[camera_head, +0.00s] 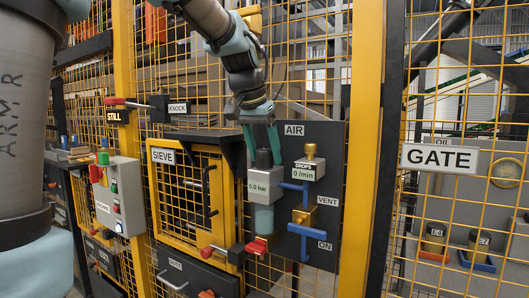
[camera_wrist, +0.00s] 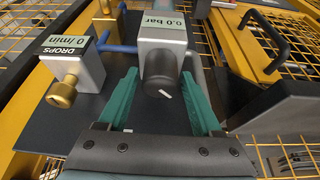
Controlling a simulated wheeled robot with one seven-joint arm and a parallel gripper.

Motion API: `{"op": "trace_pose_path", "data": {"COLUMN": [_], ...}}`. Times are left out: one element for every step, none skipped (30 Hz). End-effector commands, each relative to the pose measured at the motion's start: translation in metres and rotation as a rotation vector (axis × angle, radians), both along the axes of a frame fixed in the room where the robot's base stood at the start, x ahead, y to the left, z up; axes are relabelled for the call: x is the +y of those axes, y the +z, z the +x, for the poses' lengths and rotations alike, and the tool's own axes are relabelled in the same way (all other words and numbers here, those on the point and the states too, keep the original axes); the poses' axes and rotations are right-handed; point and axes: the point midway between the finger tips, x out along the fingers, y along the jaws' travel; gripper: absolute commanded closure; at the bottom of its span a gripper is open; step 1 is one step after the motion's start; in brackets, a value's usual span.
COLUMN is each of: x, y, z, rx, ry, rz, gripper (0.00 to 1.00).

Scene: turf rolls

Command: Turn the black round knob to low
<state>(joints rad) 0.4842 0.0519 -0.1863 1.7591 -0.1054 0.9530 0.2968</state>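The dark round knob (camera_wrist: 160,82) sits on the grey regulator box with a "0.0 bar" display (camera_wrist: 163,32). A short white line marks the knob's face, slanting down to the right in the wrist view; no "low" label is readable. In the head view the knob (camera_head: 264,159) stands on top of the box (camera_head: 264,184) on the dark AIR panel. My gripper (camera_wrist: 161,75) has two teal fingers, open, one on each side of the knob with visible gaps. In the head view my gripper (camera_head: 262,145) points down from above, its fingers at the knob.
Right of the regulator on the panel are a "DROPS 0 /min" box (camera_head: 306,170) with a brass knob (camera_head: 310,150) and blue VENT/ON pipework (camera_head: 299,229). A red handle (camera_head: 257,245) sits below. The yellow-framed SIEVE door (camera_head: 187,196) and its black bracket (camera_head: 205,142) are close on the left.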

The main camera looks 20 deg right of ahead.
Motion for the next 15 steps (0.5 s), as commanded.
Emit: {"op": "trace_pose_path", "data": {"x": [0.0,0.0,0.0,0.0,0.0,0.0001,0.0001,0.0001,0.0,0.0,0.0,0.0,0.0,0.0,0.0], "y": [0.0002,0.0002,0.0002,0.0002,0.0002,0.0003,0.0003,0.0003,0.0003,0.0003,0.0003,0.0003,0.0003,0.0004,0.0004], "z": [0.0,0.0,0.0,0.0,0.0,0.0001,0.0001,0.0001,0.0,0.0,0.0,0.0,0.0,0.0,0.0], "rx": [0.0,0.0,0.0,0.0,0.0,0.0,0.0,0.0,0.0,0.0,0.0,0.0,0.0,0.0,0.0], "ry": [0.0,0.0,0.0,0.0,0.0,0.0,0.0,0.0,0.0,0.0,0.0,0.0,0.0,0.0,0.0], "rz": [0.0,0.0,0.0,0.0,0.0,0.0,0.0,0.0,0.0,0.0,0.0,0.0,0.0,0.0,0.0], "gripper": [0.41,0.44,0.48,0.52,0.55,0.6,0.63,0.67,0.71,0.74,0.78,0.82,0.86,0.89,0.94]}}
